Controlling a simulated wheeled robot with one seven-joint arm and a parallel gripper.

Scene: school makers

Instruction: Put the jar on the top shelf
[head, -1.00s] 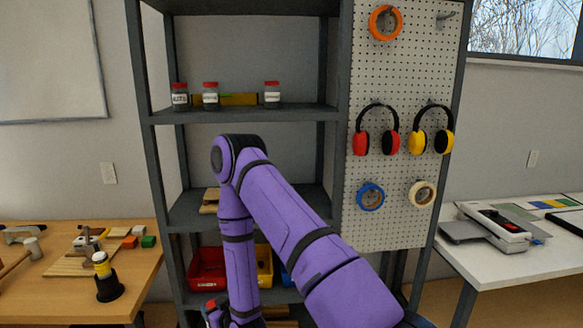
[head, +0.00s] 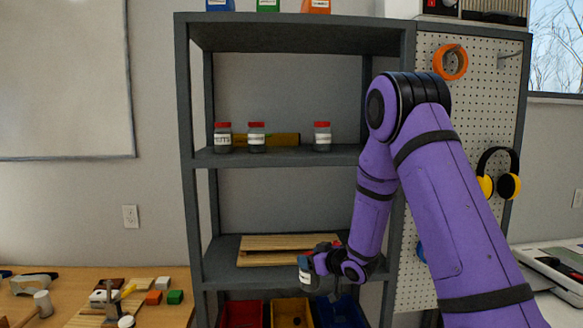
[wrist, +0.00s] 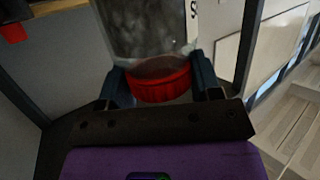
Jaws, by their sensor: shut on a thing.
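The jar (wrist: 158,82) shows in the wrist view with its red lid between my two fingers, and my gripper (wrist: 160,90) is shut on it. In the head view my gripper (head: 312,264) holds the jar (head: 306,277) in front of the rack, about level with the plank shelf; its label is partly visible. The rack's upper inner shelf (head: 290,157) carries several red-lidded jars (head: 256,138) and lies above my gripper. The rack's top board (head: 290,18) bears small colored boxes.
Wooden planks (head: 275,248) lie on the shelf behind my gripper. Red, yellow and blue bins (head: 290,312) are below. A pegboard (head: 470,110) stands at right. A workbench (head: 165,315) with tools is at left. The upper shelf has a gap between its jars.

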